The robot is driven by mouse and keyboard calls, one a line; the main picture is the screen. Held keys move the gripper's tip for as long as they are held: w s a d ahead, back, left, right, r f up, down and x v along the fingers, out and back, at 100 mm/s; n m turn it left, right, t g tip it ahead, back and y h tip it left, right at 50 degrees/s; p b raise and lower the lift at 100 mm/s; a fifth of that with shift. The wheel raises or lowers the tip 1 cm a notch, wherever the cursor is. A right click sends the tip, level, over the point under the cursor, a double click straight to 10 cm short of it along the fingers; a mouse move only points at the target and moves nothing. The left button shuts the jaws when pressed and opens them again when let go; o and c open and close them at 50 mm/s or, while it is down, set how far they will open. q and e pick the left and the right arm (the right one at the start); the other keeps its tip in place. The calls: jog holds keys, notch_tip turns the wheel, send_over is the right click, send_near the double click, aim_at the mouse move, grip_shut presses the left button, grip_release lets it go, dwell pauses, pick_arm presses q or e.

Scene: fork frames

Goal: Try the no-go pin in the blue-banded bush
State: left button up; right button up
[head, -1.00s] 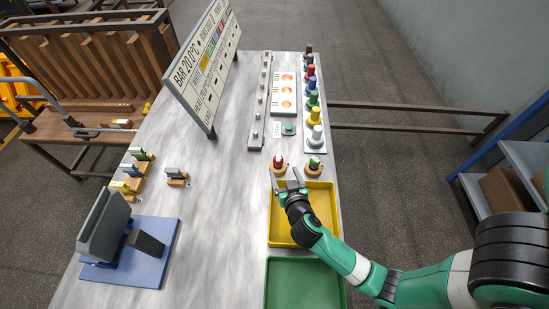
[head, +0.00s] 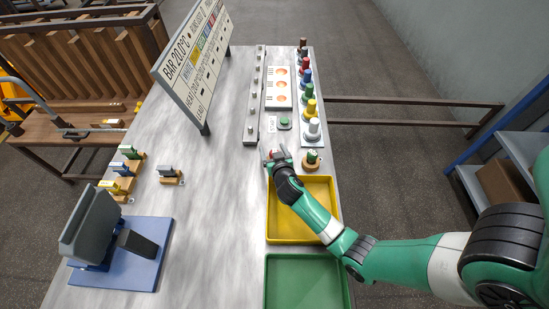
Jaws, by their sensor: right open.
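My right gripper (head: 271,155) is open at the back edge of the yellow tray, over the round wooden stand with the red-topped piece. A bit of red (head: 272,152) shows between the fingers; the gripper hides most of that stand. A second round wooden stand with a green-topped piece (head: 311,158) is just to its right. A blue piece (head: 305,77) stands in the row of coloured pieces along the right edge, between green and red ones. Another blue piece (head: 124,169) sits on a wooden holder at the left. I cannot tell a band on either. My left gripper is not in view.
The yellow tray (head: 333,210) and green tray (head: 267,290) look empty. A sign board (head: 195,65), a rail with several pegs (head: 252,125), a green button (head: 284,123) and a grey device on a blue base (head: 155,265) stand around. The table's middle is clear.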

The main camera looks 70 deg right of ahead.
grip_shut()
dwell(0.3)
jog(key=shift+r, duration=0.1)
jog(key=r, duration=0.1)
jog(key=r+p, duration=0.1)
jog(key=r, duration=0.1)
jog(key=r+p, duration=0.1)
jog(key=shift+s+a+r, duration=0.15)
jog(key=shift+s+a, duration=0.05)
jog(key=shift+s, duration=0.1)
jog(key=s+r+p, duration=0.1)
jog(key=s+a+r, duration=0.1)
jog(key=s+r+p, duration=0.1)
jog(key=r, duration=0.1)
jog(key=shift+a+r+p, duration=0.1)
jog(key=shift+a+p, duration=0.2)
jog(key=shift+p, duration=0.05)
jog(key=s+a+r+p, duration=0.3)
jog(key=s+a+r, duration=0.1)
jog(key=s, duration=0.4)
jog(key=shift+s+a+r, duration=0.25)
jog(key=shift+s+a, duration=0.1)
jog(key=shift+a, duration=0.15)
